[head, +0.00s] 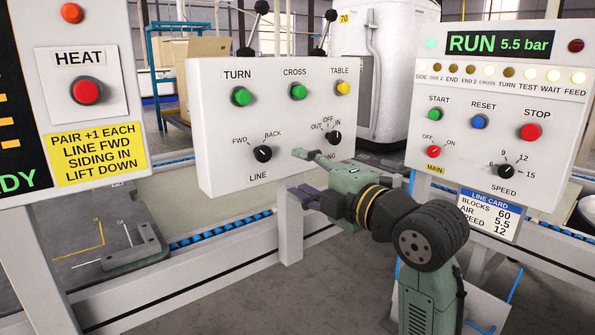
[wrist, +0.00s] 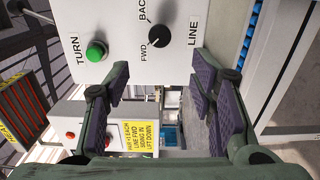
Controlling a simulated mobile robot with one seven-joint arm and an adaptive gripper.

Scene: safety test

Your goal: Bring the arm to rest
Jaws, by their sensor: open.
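My gripper (head: 302,174) is open in front of the lower part of the middle control panel (head: 215,130). Its fingers are spread, with nothing between them. It also shows in the wrist view (wrist: 162,78), with a finger on each side and the panel beyond. The LINE knob (head: 263,154) is just left of the fingers in the head view. The OUT/OFF knob (head: 334,138) is above and right of them, and its label is partly hidden by my gripper. I cannot tell whether a fingertip touches the panel. My arm reaches in from the lower right.
The right panel (head: 420,120) reads RUN 5.5 bar and has a red STOP button (head: 530,132). The left panel has a red HEAT button (head: 86,91). A conveyor with blue rollers (head: 210,238) runs behind the panels. Levers (head: 257,25) rise above the middle panel.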

